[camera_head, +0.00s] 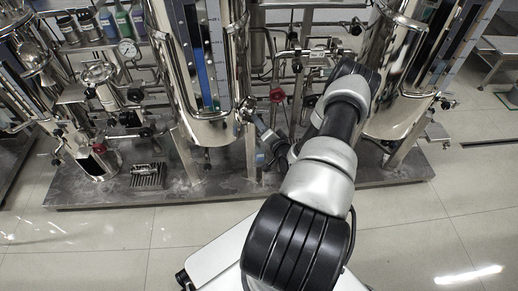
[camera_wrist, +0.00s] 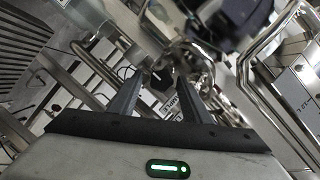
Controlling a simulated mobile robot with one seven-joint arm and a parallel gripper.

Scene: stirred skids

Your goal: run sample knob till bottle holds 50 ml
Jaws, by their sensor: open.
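My gripper (camera_wrist: 159,80) is open in the wrist view, with its two dark fingers apart. A small dark knob-like part (camera_wrist: 161,77) shows in the gap between the fingertips, close to shiny metal fittings (camera_wrist: 190,58). I cannot tell whether the fingers touch it. A label reading roughly "SAMPLE" (camera_wrist: 184,98) shows beside the right finger and is partly covered. In the head view my arm hides much of this area, and I cannot make out the gripper clearly. I cannot clearly identify the sample bottle or its liquid level in either view.
Steel vessels stand left (camera_head: 207,60) and right (camera_head: 395,75) on a metal skid base (camera_head: 215,190). A red knob (camera_head: 277,95) sits on the pipework between them. Pipes crowd the wrist view. The tiled floor (camera_head: 100,235) in front is clear.

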